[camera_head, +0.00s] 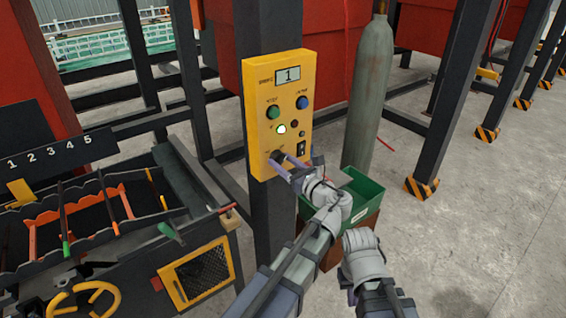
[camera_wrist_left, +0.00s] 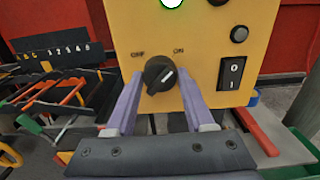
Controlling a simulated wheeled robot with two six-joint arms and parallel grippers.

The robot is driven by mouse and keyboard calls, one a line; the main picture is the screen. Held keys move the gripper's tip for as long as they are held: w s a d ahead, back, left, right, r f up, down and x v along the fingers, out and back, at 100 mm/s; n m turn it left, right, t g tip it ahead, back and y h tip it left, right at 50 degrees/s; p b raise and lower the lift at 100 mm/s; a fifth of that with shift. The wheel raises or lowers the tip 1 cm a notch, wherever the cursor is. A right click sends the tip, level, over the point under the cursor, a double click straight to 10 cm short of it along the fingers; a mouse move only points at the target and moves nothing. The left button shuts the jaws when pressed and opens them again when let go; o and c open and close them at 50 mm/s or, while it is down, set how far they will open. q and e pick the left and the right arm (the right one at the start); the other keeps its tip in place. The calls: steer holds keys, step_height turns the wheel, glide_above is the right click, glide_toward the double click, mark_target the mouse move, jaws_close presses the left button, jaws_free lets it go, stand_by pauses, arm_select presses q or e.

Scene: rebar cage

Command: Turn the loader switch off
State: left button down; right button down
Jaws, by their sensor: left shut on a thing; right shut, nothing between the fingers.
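A yellow control panel (camera_head: 265,120) stands on a dark post. Its black rotary switch (camera_wrist_left: 160,75), low on the panel, has OFF printed at its upper left and ON at its upper right. The white mark on the knob points up and right, toward ON. My left gripper (camera_head: 283,161) is shut on this knob, with one lilac finger on each side; its fingers also show in the left wrist view (camera_wrist_left: 160,98). My right gripper (camera_head: 362,245) is at the end of the lower right arm, away from the panel, shut and empty; its fingertips are hard to make out.
Beside the knob is a black rocker switch (camera_wrist_left: 231,73). Above are a lit green-white lamp (camera_head: 281,129), a green button (camera_head: 273,112), a blue button (camera_head: 302,102) and a display (camera_head: 288,74) reading 1. A green bin (camera_head: 362,194) and grey cylinder (camera_head: 371,90) stand right of the post.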

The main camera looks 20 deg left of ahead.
arm_select(q)
steer(key=n, duration=1.4)
steer(key=shift+n, duration=1.9)
steer(key=shift+c, duration=1.4)
jaws_free()
steer(key=shift+s, duration=0.1)
